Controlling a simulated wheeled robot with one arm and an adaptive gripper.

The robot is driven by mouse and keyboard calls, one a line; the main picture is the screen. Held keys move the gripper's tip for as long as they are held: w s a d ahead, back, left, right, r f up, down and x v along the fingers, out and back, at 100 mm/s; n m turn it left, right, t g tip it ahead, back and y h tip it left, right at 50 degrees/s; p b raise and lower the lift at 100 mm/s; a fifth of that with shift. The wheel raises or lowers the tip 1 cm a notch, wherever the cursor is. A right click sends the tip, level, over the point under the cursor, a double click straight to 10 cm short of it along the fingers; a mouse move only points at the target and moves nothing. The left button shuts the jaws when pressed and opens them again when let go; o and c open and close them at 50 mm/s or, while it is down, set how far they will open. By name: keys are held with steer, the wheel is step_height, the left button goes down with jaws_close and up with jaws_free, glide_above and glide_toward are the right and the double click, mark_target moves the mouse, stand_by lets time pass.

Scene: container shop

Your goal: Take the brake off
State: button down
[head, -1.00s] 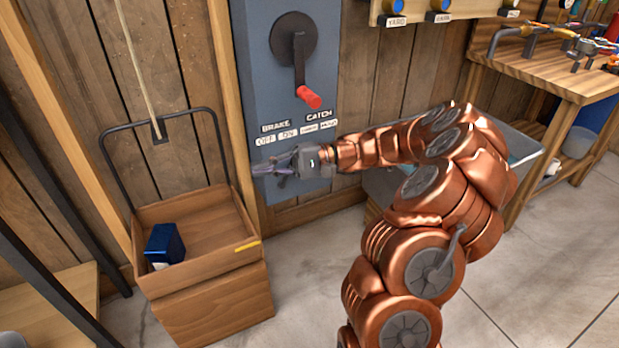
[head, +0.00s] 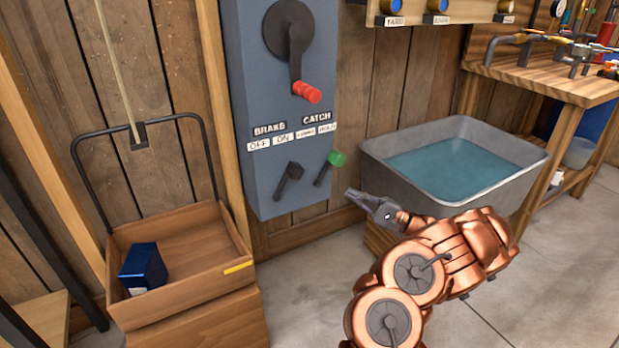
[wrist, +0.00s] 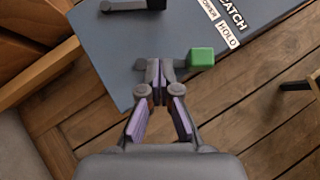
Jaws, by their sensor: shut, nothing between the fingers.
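The brake lever (head: 288,181) is a short black lever low on the blue-grey panel (head: 248,110), below the BRAKE label and its OFF and ON tags. It leans to the upper right in the head view. Right of it is the catch lever with a green knob (head: 337,158), under the CATCH label. My gripper (head: 354,196) is shut and empty, right of and below the green knob. In the wrist view, my gripper's fingertips (wrist: 161,68) appear just left of the green knob (wrist: 201,57). A black lever (wrist: 132,5) is partly cut off at the top there.
A black crank with a red handle (head: 308,92) is higher on the panel. A grey water tub (head: 400,185) stands right, behind my arm. A workbench (head: 545,80) with tools is at the far right.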

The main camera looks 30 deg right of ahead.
steer(key=shift+w+a, duration=0.1)
steer(key=b+x, duration=0.3)
steer(key=x, duration=0.7)
steer(key=shift+a, duration=0.1)
steer(key=shift+a+r+b, duration=0.4)
steer(key=shift+a+b, duration=0.05)
steer(key=shift+a, duration=0.25)
steer(key=shift+a+r+b, duration=0.35)
steer(key=shift+a+r, duration=0.25)
steer(key=shift+a, duration=0.25)
steer(key=shift+w+a+r, duration=0.1)
steer(key=shift+a, duration=0.05)
